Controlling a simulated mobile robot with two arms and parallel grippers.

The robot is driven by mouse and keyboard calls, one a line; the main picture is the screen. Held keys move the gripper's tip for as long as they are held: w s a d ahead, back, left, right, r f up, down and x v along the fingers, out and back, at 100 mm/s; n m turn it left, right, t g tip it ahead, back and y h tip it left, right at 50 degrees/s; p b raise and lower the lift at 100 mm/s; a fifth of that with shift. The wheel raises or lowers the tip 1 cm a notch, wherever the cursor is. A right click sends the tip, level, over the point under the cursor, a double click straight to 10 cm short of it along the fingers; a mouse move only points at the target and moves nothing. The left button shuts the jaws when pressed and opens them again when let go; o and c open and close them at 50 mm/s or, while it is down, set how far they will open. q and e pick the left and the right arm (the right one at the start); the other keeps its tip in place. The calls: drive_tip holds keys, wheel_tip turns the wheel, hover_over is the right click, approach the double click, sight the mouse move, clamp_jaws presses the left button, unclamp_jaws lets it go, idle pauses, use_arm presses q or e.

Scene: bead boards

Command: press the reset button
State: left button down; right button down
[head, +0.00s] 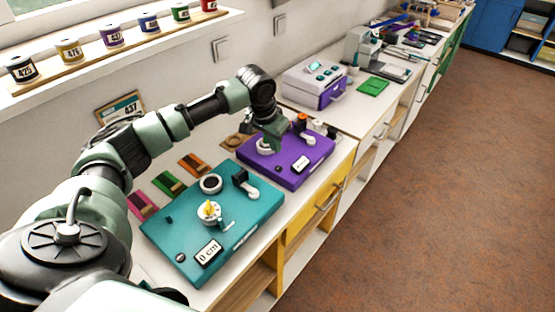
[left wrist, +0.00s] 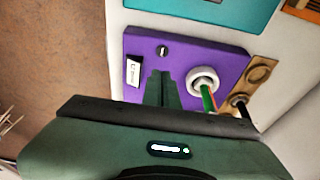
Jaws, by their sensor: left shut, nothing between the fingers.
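My left gripper (head: 274,147) is over the purple board (head: 312,147), its fingers closed together and empty. In the left wrist view, its narrow fingers (left wrist: 163,88) point at the purple board (left wrist: 210,60). A small dark round button (left wrist: 163,50) on this board lies just beyond the fingertips, beside a white display (left wrist: 133,72). I cannot read a reset label on it. A white ring (left wrist: 203,80) with a green and red stick is to the right of the fingers. I cannot tell whether the fingertips touch the board. My right gripper is not in view.
A teal board (head: 165,240) with a "0 cm" display (head: 208,253), a dark ring (head: 210,184) and a lever lies nearer on the counter. Coloured strips (head: 167,183) lie by the wall. A purple-fronted box (head: 314,85) stands behind. The floor (head: 430,200) at right is clear.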

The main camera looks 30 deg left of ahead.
use_arm(q)
drive_tip(key=p, duration=0.1)
hover_over(279, 167)
drive_tip(key=s, duration=0.1)
wheel_tip(279, 167, down, 6)
drive_tip(key=shift+f, duration=1)
drive_tip(key=shift+f, duration=0.1)
